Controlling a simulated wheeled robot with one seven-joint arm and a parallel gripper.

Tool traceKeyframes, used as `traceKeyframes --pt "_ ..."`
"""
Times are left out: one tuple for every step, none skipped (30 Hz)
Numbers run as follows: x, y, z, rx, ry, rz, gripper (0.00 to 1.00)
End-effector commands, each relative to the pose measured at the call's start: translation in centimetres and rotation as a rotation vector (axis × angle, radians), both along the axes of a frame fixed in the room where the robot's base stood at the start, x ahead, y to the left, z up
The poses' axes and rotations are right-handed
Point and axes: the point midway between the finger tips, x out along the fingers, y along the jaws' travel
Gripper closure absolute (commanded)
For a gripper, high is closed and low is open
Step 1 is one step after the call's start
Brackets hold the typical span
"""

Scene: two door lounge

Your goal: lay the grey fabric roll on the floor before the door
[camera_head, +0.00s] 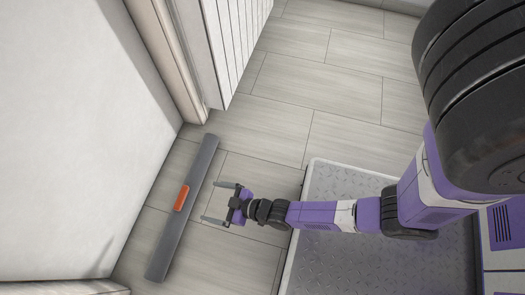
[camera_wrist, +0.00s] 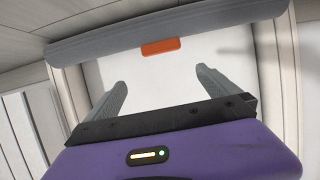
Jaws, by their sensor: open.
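The grey fabric roll (camera_head: 199,163) is a long bar with an orange patch (camera_head: 182,198) at its middle. In the head view it lies on the floor, slanting alongside the white surface at left, its far end near the door frame. In the wrist view the roll (camera_wrist: 210,32) spans the top, beyond my fingertips. My gripper (camera_head: 216,202) is open and empty, its two fingers pointing at the roll from the right, with a small gap. The open fingers (camera_wrist: 160,82) also show in the wrist view.
A white wall or panel (camera_head: 70,120) fills the left of the head view. A pale door frame (camera_head: 165,60) stands beyond the roll's far end. Tiled floor (camera_head: 330,85) is clear at the upper middle.

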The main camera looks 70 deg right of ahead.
Motion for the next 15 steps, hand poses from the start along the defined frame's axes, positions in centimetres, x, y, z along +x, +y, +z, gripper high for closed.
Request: traceKeyframes --pt "-2.2 -0.4 1.3 -0.004 -0.002 0.003 0.00" --pt "-3.3 -0.5 2.2 -0.004 -0.007 0.005 0.00" --pt "-4.7 -0.6 3.6 -0.005 -0.014 0.008 0.00" --pt "-5.8 -0.7 4.7 -0.006 -0.017 0.010 0.00" --pt "-6.8 -0.7 5.9 -0.006 -0.022 0.011 0.00" --pt "-8.1 -0.7 7.4 -0.007 -0.027 0.014 0.00" --pt "-9.0 -0.7 8.7 -0.007 -0.032 0.015 0.00" --pt "-9.9 -0.7 10.0 -0.006 -0.037 0.014 0.00" --pt "-11.1 -0.6 11.8 -0.007 -0.041 0.017 0.00" --pt "-11.9 -0.5 13.2 -0.007 -0.046 0.018 0.00" --pt "-12.7 -0.4 14.6 -0.005 -0.050 0.017 0.00" --pt "-13.7 -0.3 16.6 -0.005 -0.056 0.017 0.00" --pt "-14.4 -0.2 18.2 -0.004 -0.060 0.017 0.00" --pt "-15.1 -0.1 19.8 -0.003 -0.063 0.016 0.00" --pt "-15.8 0.0 21.9 -0.002 -0.069 0.013 0.00"
